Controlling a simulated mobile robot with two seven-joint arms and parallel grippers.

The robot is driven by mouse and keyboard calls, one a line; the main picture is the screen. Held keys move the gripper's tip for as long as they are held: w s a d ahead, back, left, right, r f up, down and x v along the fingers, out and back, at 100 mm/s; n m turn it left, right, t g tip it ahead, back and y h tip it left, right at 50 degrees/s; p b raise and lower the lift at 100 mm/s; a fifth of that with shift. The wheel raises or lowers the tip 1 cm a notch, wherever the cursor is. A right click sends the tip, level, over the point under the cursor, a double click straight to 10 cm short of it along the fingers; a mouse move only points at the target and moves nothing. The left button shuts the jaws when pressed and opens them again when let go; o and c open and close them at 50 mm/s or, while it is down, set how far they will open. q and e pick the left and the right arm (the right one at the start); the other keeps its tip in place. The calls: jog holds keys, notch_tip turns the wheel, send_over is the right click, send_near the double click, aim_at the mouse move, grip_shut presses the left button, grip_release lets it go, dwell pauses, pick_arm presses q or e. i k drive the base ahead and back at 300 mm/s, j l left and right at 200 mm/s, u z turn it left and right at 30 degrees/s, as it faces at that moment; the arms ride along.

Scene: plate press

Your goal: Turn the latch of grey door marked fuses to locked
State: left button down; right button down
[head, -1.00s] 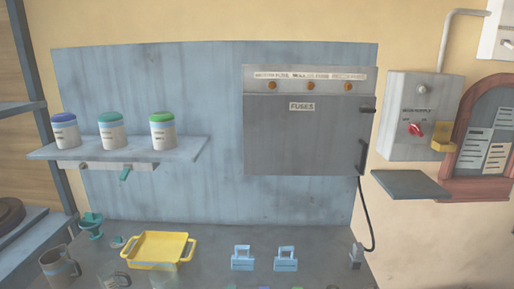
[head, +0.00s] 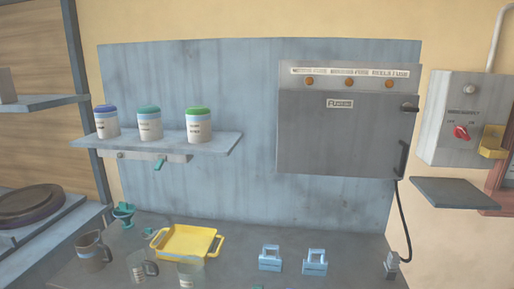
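The grey door marked fuses (head: 340,135) is the front of a grey box on the blue back panel, right of the middle in the head view. It looks shut. A small dark latch (head: 409,107) sticks out at its upper right edge; its exact setting is too small to tell. A dark upright handle (head: 403,158) sits lower on the same edge. Neither of my grippers shows in the head view.
Three orange lamps top the box. To its right are a switch box (head: 447,110) with a red knob and a small dark shelf (head: 458,193). A shelf (head: 215,146) holds three lidded jars. Below, the bench holds a yellow tray (head: 163,256), mugs and two blue blocks.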

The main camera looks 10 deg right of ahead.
aim_at(407, 108)
jog(key=z, duration=1.35)
